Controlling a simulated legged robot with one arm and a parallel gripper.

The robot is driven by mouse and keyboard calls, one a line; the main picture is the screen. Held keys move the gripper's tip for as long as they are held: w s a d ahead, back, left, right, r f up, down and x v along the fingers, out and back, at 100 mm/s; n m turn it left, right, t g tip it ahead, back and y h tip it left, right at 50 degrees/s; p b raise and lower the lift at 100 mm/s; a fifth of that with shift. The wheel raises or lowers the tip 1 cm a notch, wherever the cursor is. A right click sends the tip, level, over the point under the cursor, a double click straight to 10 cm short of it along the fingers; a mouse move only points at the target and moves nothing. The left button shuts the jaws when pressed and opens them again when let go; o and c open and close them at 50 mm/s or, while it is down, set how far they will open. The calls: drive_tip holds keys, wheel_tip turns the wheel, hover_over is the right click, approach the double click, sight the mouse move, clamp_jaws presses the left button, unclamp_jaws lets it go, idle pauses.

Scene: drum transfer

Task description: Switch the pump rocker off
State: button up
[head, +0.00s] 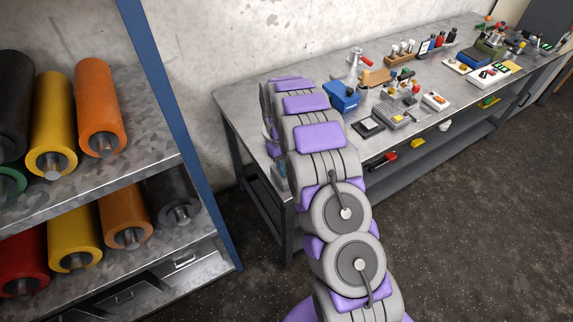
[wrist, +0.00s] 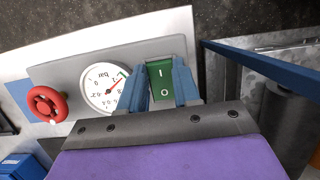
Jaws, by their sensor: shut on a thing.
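The pump rocker (wrist: 160,90) is a green switch marked I and O, set in a grey panel (wrist: 70,70) in the wrist view. My gripper (wrist: 161,76) has its two blue fingers on either side of the rocker and is shut on it. The I mark is toward the top of the picture and the O mark is nearer my gripper's body. Which side of the rocker is pressed in, I cannot tell. In the head view my arm covers the near end of the bench, and neither my gripper nor the rocker can be made out.
A round pressure gauge (wrist: 105,88) and a red handwheel (wrist: 47,103) sit left of the rocker. A blue-edged metal shelf (wrist: 265,66) stands close on the right. In the head view, a long bench (head: 235,97) carries many small devices, and a rack of coloured rolls (head: 100,105) stands left.

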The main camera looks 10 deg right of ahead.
idle(0.4)
drive_tip(key=o, duration=0.8)
drive_tip(key=shift+w+p+v, duration=0.15)
drive_tip(key=shift+p+v, duration=0.15)
drive_tip(key=shift+v, duration=2.6)
drive_tip(key=shift+w+p+v, duration=0.15)
drive_tip(key=shift+p+v, duration=0.15)
drive_tip(key=shift+v, duration=2.6)
drive_tip(key=shift+w+p+v, duration=0.15)
drive_tip(key=shift+p+v, duration=0.15)
drive_tip(key=shift+v, duration=2.6)
drive_tip(key=shift+a, duration=0.15)
